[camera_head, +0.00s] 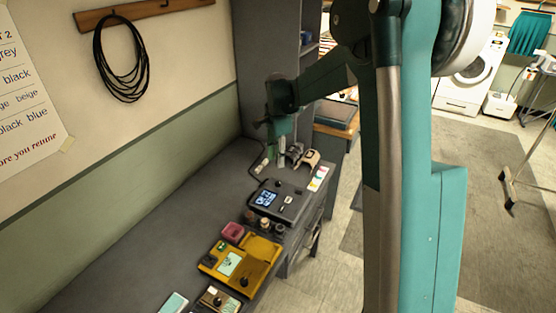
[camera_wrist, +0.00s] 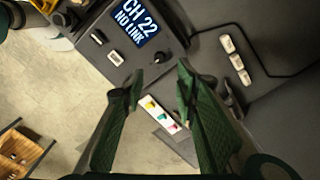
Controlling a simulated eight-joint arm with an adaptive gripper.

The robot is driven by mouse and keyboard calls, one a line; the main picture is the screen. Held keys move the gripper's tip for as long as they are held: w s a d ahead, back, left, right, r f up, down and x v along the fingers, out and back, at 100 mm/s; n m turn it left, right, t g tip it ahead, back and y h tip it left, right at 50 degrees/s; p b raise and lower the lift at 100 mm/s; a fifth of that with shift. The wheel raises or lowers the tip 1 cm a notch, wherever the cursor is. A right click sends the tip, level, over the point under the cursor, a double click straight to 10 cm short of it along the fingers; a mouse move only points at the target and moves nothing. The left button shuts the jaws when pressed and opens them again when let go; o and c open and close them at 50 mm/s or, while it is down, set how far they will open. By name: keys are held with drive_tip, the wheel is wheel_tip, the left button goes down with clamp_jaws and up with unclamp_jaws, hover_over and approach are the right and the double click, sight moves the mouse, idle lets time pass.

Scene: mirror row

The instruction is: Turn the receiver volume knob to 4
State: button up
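The grey receiver (camera_head: 292,213) sits on the bench; its blue-white display reads "CH 22 NO LINK" in the wrist view (camera_wrist: 137,22). A dark round knob (camera_wrist: 159,57) stands on its panel near the gripper. Another dark control (camera_wrist: 98,37) sits on the other side of the display, beside a pale switch (camera_wrist: 116,58). I cannot read a volume label or any knob's setting. My gripper (camera_wrist: 158,71) is open and empty, its fingertips spread on either side of the near knob in the picture, apparently short of it. In the head view my gripper (camera_head: 277,148) is beyond the receiver.
A yellow device (camera_head: 262,250) and a pink block (camera_head: 233,232) stand closer on the bench. A card with coloured marks (camera_head: 318,178) and a beige item (camera_head: 311,158) lie near the receiver. White blocks (camera_wrist: 235,59) and a black cable (camera_wrist: 282,75) lie beside it.

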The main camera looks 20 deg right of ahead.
sight(278, 182)
drive_tip(key=shift+p, duration=0.3)
wheel_tip(278, 182, down, 4)
drive_tip(key=m+p, duration=0.1)
drive_tip(key=p, duration=0.6)
drive_tip(key=shift+f, duration=0.25)
drive_tip(key=shift+f, duration=3.75)
drive_tip(key=shift+b, duration=0.3)
drive_tip(key=c, duration=0.9)
